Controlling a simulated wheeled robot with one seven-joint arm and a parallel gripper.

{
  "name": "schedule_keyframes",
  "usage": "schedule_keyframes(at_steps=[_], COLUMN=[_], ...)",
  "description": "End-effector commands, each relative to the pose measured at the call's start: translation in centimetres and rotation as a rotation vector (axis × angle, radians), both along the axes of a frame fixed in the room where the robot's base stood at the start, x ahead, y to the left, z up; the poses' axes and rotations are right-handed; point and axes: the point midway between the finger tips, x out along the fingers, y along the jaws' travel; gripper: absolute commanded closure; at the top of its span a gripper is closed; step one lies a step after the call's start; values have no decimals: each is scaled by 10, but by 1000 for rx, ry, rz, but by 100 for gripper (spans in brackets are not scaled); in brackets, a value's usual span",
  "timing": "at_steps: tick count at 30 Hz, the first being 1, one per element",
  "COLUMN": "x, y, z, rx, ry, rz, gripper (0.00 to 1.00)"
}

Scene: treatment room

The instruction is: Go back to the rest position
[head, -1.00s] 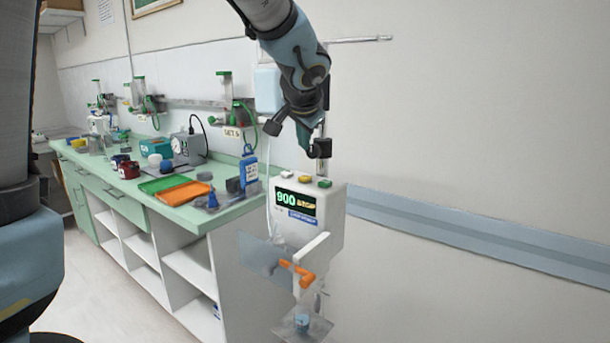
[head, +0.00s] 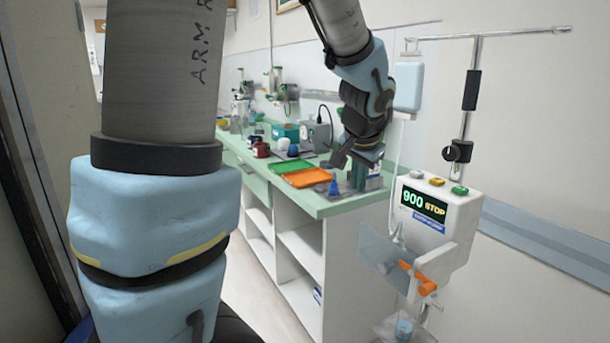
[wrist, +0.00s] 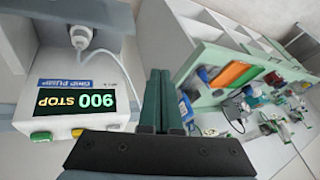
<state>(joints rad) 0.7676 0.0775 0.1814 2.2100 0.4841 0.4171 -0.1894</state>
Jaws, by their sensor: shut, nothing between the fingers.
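My gripper (wrist: 160,76) shows in the wrist view with its two dark green fingers together and nothing between them. In the head view my arm reaches in from the top, and its dark end hangs in front of the counter's near end, left of the pump. The white pump (head: 455,228) reads "900 STOP" and has white, yellow and green buttons on top. It also shows upside down at the left of the wrist view (wrist: 25,110). My fingers are apart from the pump there.
The green counter (head: 335,206) carries a green tray (head: 290,167), an orange tray (head: 305,178) and several bottles and devices. A pole (head: 468,110) with a light blue container (head: 408,87) stands behind the pump. An orange lever (head: 425,284) sticks out below the pump.

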Motion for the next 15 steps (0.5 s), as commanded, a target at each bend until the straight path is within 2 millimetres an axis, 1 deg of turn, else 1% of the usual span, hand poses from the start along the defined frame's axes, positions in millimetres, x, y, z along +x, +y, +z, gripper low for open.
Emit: schedule_keyframes(at_steps=[1,3,5,6,9,10,12,15], x=[-4,-15,-27,-36,-60,-67,-83,-100], y=[29,63,90,106,141,150,166,181], z=[-14,-31,-45,-54,-72,-77,-86,-95], rx=[-6,-21,-37,-49,-82,-92,-113,-137], ry=[46,108,159,193,267,288,327,367], rz=[73,167,249,303,432,468,538,614], gripper=[100,100,100,100,100,100,100,100])
